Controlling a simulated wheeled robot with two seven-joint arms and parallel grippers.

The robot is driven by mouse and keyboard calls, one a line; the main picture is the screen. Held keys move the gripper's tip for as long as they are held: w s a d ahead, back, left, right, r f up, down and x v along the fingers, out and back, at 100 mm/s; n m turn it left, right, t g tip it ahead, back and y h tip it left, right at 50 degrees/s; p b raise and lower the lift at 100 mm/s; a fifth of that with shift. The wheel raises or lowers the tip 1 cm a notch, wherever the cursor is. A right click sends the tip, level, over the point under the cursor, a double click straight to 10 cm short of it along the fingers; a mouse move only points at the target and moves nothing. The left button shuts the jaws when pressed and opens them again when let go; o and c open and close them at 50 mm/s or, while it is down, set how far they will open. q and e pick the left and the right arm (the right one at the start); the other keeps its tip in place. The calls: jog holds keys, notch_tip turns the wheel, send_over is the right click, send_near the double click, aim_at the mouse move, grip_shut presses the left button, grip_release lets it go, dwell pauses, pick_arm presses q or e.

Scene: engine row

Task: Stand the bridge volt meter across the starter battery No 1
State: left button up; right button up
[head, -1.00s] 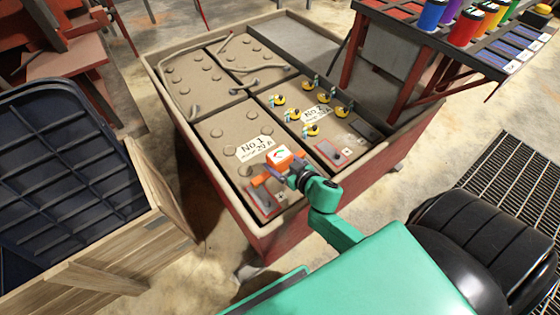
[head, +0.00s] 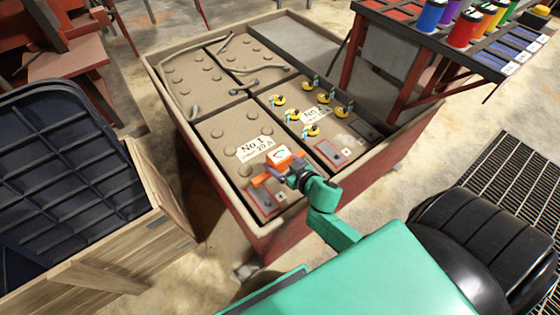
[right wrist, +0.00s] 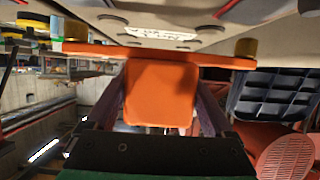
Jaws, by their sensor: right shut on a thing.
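The bridge volt meter (head: 279,157) is orange with a pale dial and a crossbar. My right gripper (head: 293,170) is shut on its body, over the near part of starter battery No 1 (head: 222,152). The white No 1 label (head: 255,148) lies just beyond the meter. In the right wrist view the meter's orange body (right wrist: 160,92) is between my right gripper's fingers (right wrist: 160,112). Its crossbar (right wrist: 150,53) has a brass-coloured foot at each end. I cannot tell whether the feet touch the battery. My left gripper is not in view.
A neighbouring battery (head: 345,130) to the right carries several yellow-and-teal pieces. A raised red-framed tray rack (head: 420,60) with coloured cans overhangs the right side. The big battery box has a raised rim (head: 178,105). A wooden crate (head: 125,250) with a dark ribbed bin stands left.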

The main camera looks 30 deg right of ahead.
pick_arm(q)
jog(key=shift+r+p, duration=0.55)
jog(key=shift+p, duration=0.05)
pick_arm(e)
jog(key=shift+r, duration=0.1)
dwell(1.0)
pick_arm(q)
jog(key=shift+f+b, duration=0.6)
pick_arm(e)
jog(key=shift+f, duration=0.8)
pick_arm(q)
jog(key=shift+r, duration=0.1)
pick_arm(e)
jog(key=o, duration=1.4)
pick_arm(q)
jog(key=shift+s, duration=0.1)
pick_arm(e)
jog(key=shift+o, duration=0.2)
jog(key=p+v, duration=0.3)
jog(key=v, duration=1.1)
jog(key=shift+s+d+r, duration=0.1)
jog(key=shift+s, duration=0.2)
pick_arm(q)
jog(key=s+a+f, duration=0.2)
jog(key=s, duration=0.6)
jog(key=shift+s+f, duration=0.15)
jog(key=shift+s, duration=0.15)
